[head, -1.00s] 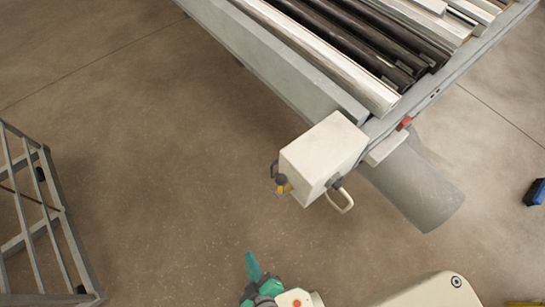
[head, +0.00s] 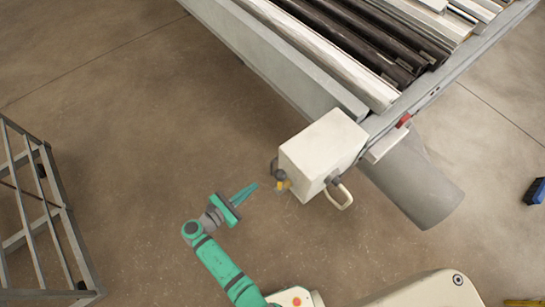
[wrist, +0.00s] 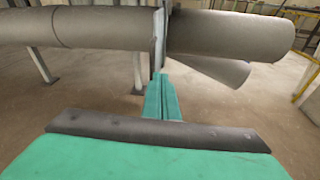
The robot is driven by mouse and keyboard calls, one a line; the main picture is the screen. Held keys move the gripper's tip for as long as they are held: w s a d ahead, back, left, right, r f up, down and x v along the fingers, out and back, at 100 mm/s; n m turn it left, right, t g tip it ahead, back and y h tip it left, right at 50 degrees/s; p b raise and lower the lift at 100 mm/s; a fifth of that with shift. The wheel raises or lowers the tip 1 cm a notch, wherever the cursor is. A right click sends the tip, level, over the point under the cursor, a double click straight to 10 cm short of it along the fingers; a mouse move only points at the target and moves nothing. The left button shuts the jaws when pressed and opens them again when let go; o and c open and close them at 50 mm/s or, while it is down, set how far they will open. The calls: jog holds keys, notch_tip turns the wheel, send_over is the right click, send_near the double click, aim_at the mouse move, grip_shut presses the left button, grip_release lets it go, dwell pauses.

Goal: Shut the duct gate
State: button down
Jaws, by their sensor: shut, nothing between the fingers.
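The grey duct (head: 415,185) comes out from under the end of the bench in the head view. A pale flat plate (head: 386,146) with a red part (head: 404,120) sits at its bench end and looks like the duct gate; I cannot tell how far open it is. In the wrist view the duct (wrist: 230,33) runs across the top, with a thin grey upright plate (wrist: 159,35) at a break in it. My green gripper (head: 255,186) is shut and empty, left of the white box and apart from the gate. In the wrist view its fingers (wrist: 161,82) point toward the plate.
A white box (head: 322,155) with a looped handle and a yellow-tipped knob stands at the bench corner, between my gripper and the duct. The bench (head: 300,75) carries several profiles. A grey rack (head: 62,215) stands at left. The floor between is clear.

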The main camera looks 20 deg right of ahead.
aim_at(273, 161)
notch_tip(273, 161, up, 6)
jog(key=w+a+h, duration=0.2)
jog(key=w+h, duration=0.1)
jog(key=shift+g, duration=0.4)
jog(key=x, duration=1.4)
jog(key=shift+s+d+f, duration=0.1)
jog(key=shift+s+f, duration=0.05)
jog(key=shift+f, duration=0.15)
jog(key=shift+d, duration=0.1)
